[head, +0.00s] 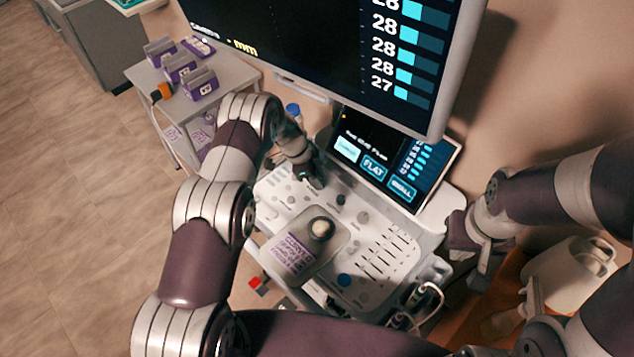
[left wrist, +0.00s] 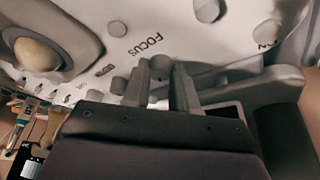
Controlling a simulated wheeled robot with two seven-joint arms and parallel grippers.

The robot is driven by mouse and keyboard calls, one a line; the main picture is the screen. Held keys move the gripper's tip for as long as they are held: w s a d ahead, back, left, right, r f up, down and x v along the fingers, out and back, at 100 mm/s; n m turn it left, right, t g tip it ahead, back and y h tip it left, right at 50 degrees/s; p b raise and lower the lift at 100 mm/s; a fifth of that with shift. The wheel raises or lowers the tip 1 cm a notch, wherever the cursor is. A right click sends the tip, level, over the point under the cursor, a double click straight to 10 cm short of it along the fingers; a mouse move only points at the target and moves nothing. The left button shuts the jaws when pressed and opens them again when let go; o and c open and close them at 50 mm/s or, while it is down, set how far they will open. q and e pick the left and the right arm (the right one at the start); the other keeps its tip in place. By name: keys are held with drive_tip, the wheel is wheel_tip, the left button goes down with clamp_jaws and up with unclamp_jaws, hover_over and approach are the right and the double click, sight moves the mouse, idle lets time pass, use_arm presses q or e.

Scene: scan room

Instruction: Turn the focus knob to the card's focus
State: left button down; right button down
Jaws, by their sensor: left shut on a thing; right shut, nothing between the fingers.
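The console (head: 385,262) is a pale panel with several knobs, sliders and a trackball (head: 322,228). My left gripper (head: 314,184) reaches down onto the upper left of the panel. In the left wrist view its fingers (left wrist: 162,80) are shut around a small knob by the printed word FOCUS (left wrist: 146,44); the fingers mostly hide the knob. My right gripper (head: 480,272) is shut and empty, right of the console.
A large monitor (head: 310,40) and a smaller touchscreen (head: 388,160) stand above the panel. A side cart (head: 232,78) with purple-and-white holders is at upper left. A pale jug-like container (head: 572,272) is at right. Open floor lies at left.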

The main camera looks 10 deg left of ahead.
use_arm(q)
drive_tip(key=shift+w+m+g+b, duration=0.1)
drive_tip(key=shift+m+g+b, duration=0.2)
drive_tip(key=shift+m+b, duration=0.4)
drive_tip(key=c, duration=0.9)
unclamp_jaws()
drive_tip(key=shift+r, duration=0.1)
drive_tip(key=shift+b+v, duration=1.4)
drive_tip(key=shift+v, duration=4.9)
